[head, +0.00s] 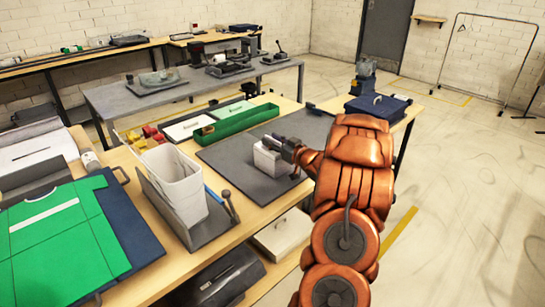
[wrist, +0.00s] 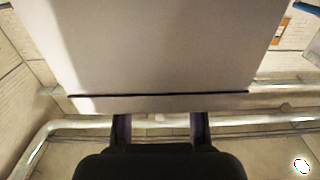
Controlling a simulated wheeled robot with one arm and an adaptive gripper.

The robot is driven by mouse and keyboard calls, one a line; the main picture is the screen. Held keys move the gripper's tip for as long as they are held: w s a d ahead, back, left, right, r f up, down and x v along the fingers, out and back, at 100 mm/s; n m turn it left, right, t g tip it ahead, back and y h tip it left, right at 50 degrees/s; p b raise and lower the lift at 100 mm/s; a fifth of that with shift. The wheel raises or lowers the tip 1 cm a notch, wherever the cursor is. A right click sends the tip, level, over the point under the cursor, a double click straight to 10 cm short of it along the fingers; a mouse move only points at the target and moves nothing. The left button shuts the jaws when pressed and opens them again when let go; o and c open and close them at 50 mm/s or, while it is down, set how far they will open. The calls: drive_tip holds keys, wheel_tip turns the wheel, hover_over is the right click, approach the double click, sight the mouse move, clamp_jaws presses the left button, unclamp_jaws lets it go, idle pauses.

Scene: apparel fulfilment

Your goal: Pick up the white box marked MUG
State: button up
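The white box (head: 268,160) is at the dark grey mat on the wooden table, in the middle of the head view. I cannot read any MUG marking on it. My gripper (head: 288,147) is at the box's upper right side. In the wrist view, a large pale face of the box (wrist: 155,50) fills the upper middle, with a dark line near its lower edge. The two fingers of my gripper (wrist: 161,124) stand apart just below that edge. Their tips meet or pass behind the box, so the grip itself is hidden. I cannot tell whether the box touches the mat.
A tall white bin (head: 176,185) stands left of the dark mat (head: 225,155). A green tray (head: 237,124) lies behind it. A dark blue box (head: 377,107) sits at the table's far right end. A green shirt (head: 60,235) lies at the left.

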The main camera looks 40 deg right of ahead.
drive_tip(key=shift+c, duration=0.2)
clamp_jaws()
idle(0.6)
